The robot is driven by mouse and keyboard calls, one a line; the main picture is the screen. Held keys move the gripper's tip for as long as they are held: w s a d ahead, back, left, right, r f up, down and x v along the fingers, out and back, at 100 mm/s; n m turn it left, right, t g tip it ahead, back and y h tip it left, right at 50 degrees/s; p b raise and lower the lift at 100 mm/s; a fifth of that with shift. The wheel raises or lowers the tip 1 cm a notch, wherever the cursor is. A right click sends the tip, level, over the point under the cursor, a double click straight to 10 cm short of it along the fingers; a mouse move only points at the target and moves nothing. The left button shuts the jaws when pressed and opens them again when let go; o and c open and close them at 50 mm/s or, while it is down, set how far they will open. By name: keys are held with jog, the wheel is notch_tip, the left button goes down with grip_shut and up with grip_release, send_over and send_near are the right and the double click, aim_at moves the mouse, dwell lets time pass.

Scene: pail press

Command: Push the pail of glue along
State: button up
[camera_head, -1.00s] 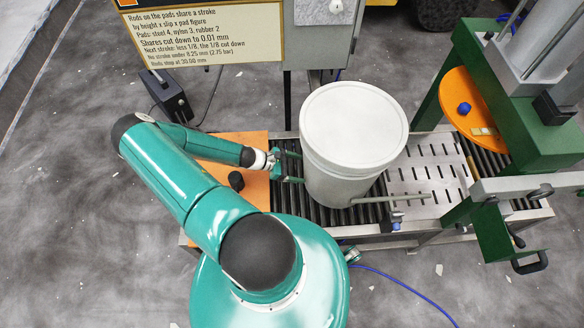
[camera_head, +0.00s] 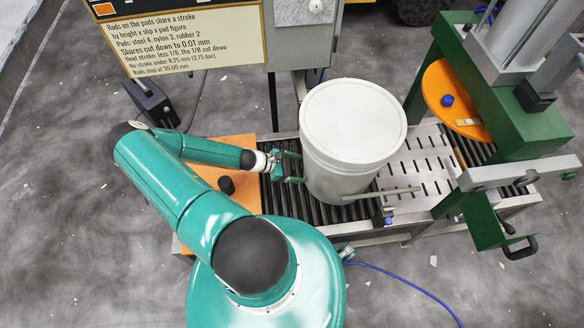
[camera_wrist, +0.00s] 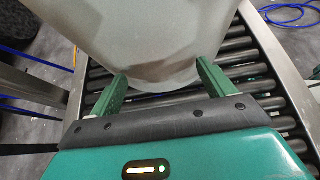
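The pail of glue (camera_head: 352,140) is a white lidded pail standing upright on the roller conveyor (camera_head: 282,193). It fills the upper part of the wrist view (camera_wrist: 140,40). My gripper (camera_head: 290,168) is at the pail's left side, low on its wall. In the wrist view its two green fingers (camera_wrist: 160,85) are spread apart, with the pail's lower wall just beyond their tips. The fingers appear to touch or nearly touch the wall; I cannot tell which. Nothing is held between them.
A slotted metal plate (camera_head: 424,165) lies right of the pail, before the green press (camera_head: 530,125) with its orange disc (camera_head: 440,82). A thin bar (camera_head: 395,191) crosses near the pail's front right. An orange board (camera_head: 215,180) lies at left. A sign (camera_head: 180,38) stands behind.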

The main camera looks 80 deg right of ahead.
jog(key=shift+s+d, duration=0.25)
jog(key=shift+s, duration=1.15)
jog(key=shift+s+d, duration=0.2)
jog(key=shift+s, duration=1.2)
jog(key=shift+d, duration=0.1)
jog(key=shift+s+d, duration=0.3)
jog(key=shift+s, duration=1)
jog(key=shift+s+d, duration=0.25)
jog(key=shift+s, duration=1.05)
jog(key=shift+s+d, duration=0.3)
jog(key=shift+s, duration=1)
jog(key=shift+s+d, duration=0.25)
jog(key=shift+s, duration=1.05)
jog(key=shift+s+d, duration=0.3)
jog(key=shift+s, duration=0.95)
jog(key=shift+s+d, duration=0.25)
jog(key=shift+s, duration=1.05)
jog(key=s+d, duration=0.1)
jog(key=s, duration=0.6)
jog(key=shift+s+d, duration=0.3)
jog(key=shift+s, duration=0.1)
jog(key=shift+s+d, duration=0.1)
jog(key=shift+s, duration=0.05)
